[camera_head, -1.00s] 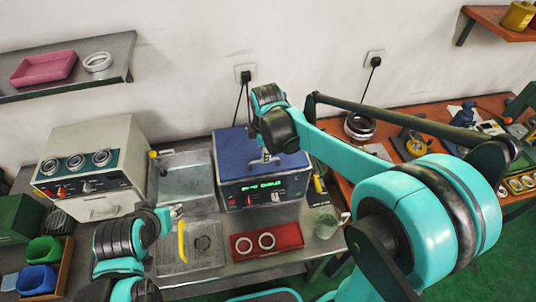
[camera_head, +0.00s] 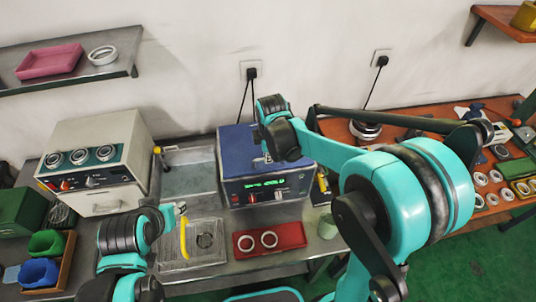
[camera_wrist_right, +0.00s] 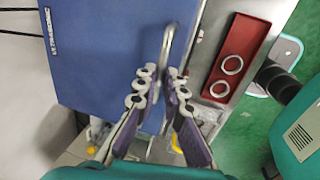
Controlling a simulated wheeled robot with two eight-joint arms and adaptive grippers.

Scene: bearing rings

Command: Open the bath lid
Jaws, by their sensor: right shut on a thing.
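The bath (camera_head: 265,190) is a box with a blue lid (camera_head: 235,150) and a lit green display on its front. The lid lies flat and closed on top. In the right wrist view the lid (camera_wrist_right: 105,60) fills the upper left and carries a curved metal handle (camera_wrist_right: 167,45). My right gripper (camera_wrist_right: 160,88) is shut on this handle, with one finger on each side; in the head view the handle is mostly hidden by my right arm. My left gripper (camera_head: 181,209) is over the wire basket with the yellow handle (camera_head: 184,238), left of the bath; its jaws are too small to judge.
A red tray (camera_head: 292,236) with two rings lies in front of the bath, a glass beaker (camera_head: 327,226) right of it. A steel basin (camera_head: 187,180) and a beige oven (camera_head: 98,160) stand to the left. The wall is behind the bath.

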